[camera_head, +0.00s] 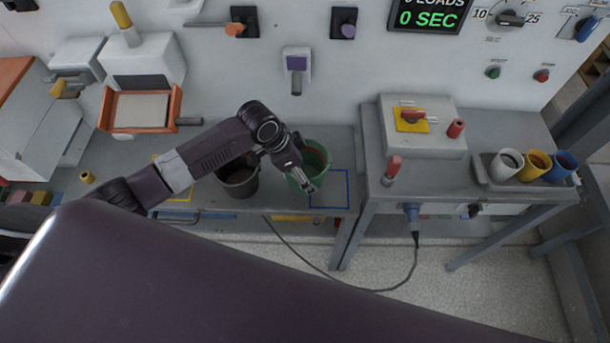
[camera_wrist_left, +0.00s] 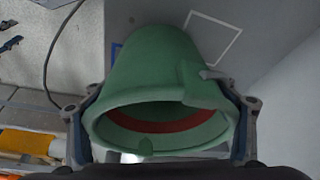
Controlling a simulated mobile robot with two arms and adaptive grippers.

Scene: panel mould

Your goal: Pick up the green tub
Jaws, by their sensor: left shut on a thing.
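The green tub (camera_head: 318,158) is on the grey bench in the head view, partly behind my left gripper (camera_head: 302,182). In the left wrist view the tub (camera_wrist_left: 155,65) fills the middle, its open mouth toward the camera and a red band inside. My left gripper (camera_wrist_left: 158,130) is shut on the tub, with one finger on each side near the rim. I cannot tell whether the tub's base touches the bench. My right gripper is not in view.
A dark bucket (camera_head: 240,182) stands close left of the tub. A blue outlined square (camera_head: 330,188) lies on the bench to the right. A higher side table (camera_head: 450,175) holds a switch box and several coloured cups (camera_head: 507,164). A black cable hangs below.

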